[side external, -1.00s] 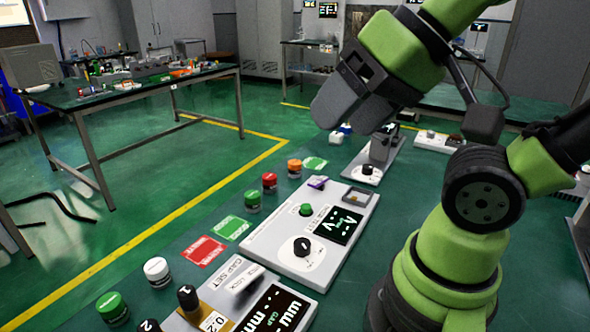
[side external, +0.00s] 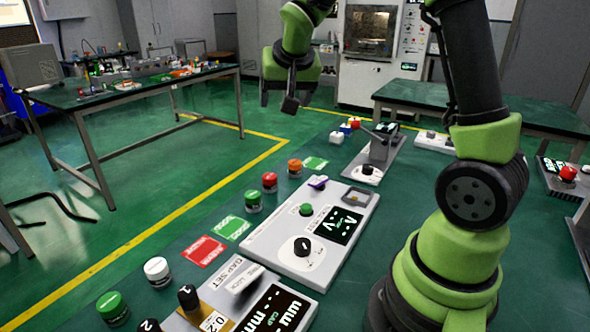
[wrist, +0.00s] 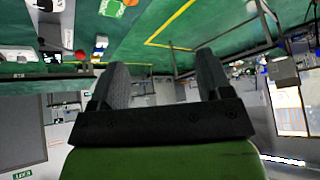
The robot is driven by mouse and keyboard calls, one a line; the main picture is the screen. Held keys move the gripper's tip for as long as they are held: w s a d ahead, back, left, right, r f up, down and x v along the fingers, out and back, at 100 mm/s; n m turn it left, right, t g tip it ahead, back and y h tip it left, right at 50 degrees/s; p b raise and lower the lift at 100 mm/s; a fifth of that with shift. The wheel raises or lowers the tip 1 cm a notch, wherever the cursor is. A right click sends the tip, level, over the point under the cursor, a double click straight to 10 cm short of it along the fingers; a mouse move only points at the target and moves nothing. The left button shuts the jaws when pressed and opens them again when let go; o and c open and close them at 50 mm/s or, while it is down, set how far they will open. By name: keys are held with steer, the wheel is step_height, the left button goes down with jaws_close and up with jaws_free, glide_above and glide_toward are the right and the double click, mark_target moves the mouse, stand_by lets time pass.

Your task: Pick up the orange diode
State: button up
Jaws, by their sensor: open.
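The orange diode (side external: 295,168) appears to be the small upright cylinder with an orange top on the green table, last in a row behind a red-topped one (side external: 270,182) and a green-topped one (side external: 253,200). My gripper (side external: 278,101) is high above the table's far side, well apart from it. In the wrist view my gripper (wrist: 161,62) is open, with nothing between its two dark fingers. I cannot pick out the orange diode for certain in the wrist view.
A white panel (side external: 270,230) with knobs stands right of the row, and a gap-set box (side external: 215,285) is in front. Red (side external: 203,251) and green (side external: 232,228) cards lie nearby. Small coloured blocks (side external: 345,130) and a stand (side external: 383,145) are further back.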

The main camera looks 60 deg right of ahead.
steer(key=w+d+f+m+h, duration=0.1)
steer(key=w+d+f, duration=0.3)
steer(key=d+f, duration=0.25)
steer(key=g, duration=0.1)
glide_toward(295, 163)
steer(key=shift+m, duration=0.4)
steer(key=x, duration=0.5)
steer(key=shift+w+d, duration=0.1)
steer(key=shift+x, duration=3.05)
steer(key=shift+f, duration=0.1)
steer(key=c, duration=1.1)
